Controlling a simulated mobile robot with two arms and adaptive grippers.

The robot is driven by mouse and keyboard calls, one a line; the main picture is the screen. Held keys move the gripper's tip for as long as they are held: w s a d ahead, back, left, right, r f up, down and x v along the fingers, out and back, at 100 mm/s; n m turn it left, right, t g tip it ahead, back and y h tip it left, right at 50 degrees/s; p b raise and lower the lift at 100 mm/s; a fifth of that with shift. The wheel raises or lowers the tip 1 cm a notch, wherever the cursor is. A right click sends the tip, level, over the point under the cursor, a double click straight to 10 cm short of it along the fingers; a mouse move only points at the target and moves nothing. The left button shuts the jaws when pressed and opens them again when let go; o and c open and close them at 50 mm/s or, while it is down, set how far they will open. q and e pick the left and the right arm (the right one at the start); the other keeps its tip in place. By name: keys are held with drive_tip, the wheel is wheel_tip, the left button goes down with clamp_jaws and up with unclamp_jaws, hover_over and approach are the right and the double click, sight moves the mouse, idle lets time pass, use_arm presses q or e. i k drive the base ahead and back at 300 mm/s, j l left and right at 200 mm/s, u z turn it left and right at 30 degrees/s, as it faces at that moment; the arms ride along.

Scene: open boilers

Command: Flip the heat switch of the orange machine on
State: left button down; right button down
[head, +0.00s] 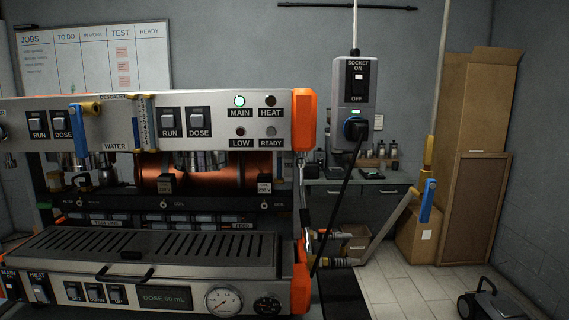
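The orange machine (304,120) fills the left and middle of the head view, a steel espresso-type machine with orange end pieces. Its HEAT switch (39,289) is a dark rocker at the lower left of the front panel. The MAIN switch (11,286) sits just left of it, partly cut by the picture edge. I cannot tell the HEAT rocker's position. On the upper panel the MAIN lamp (239,101) glows pale green. The HEAT lamp (270,101) is dark, and LOW and READY look unlit. Neither of my grippers is in view.
A wall socket box (354,95) with a green light holds a black plug, its cable hanging in front of the machine's right side. A blue-handled valve (428,200) on a pipe stands at the right. Cardboard boxes (480,105) stand behind. The floor at the right is partly clear.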

sight(38, 290)
drive_tip(key=u, duration=1.4)
